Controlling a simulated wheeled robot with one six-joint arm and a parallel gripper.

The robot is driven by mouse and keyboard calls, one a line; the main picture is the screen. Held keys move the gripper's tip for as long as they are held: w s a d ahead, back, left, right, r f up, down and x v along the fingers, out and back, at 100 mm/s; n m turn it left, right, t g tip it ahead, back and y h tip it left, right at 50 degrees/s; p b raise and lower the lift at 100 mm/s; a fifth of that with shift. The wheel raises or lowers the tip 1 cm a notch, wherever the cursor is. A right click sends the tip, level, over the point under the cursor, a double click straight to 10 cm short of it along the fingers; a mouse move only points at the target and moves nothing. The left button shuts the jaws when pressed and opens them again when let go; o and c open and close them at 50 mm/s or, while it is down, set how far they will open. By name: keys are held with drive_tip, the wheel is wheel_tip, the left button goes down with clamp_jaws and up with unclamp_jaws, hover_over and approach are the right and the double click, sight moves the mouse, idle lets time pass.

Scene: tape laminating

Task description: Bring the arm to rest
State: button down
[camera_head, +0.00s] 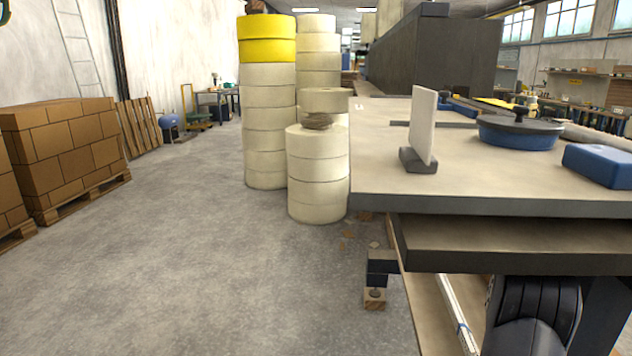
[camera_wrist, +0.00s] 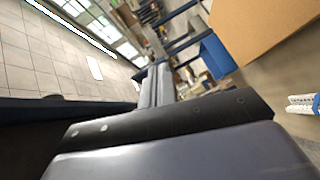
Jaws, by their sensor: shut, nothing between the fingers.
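My gripper (camera_wrist: 158,72) shows in the wrist view as two grey fingers standing side by side in the middle, above a dark bar with screws and a broad grey body. The fingers are shut together with nothing seen between them. They point out into the room, and I see no contact with any object. The head view shows neither my arm nor my gripper.
In the head view a workbench (camera_head: 385,185) fills the right, bearing an upright white panel in a dark foot (camera_head: 418,160), a round blue-rimmed item (camera_head: 520,133) and a blue block (camera_head: 600,165). Tall roll stacks (camera_head: 270,125) stand left of it. Open floor (camera_head: 190,250) lies further left.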

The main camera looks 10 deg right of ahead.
drive_tip(key=shift+p+x, duration=0.85)
drive_tip(key=shift+x, duration=0.35)
drive_tip(key=shift+s, duration=0.1)
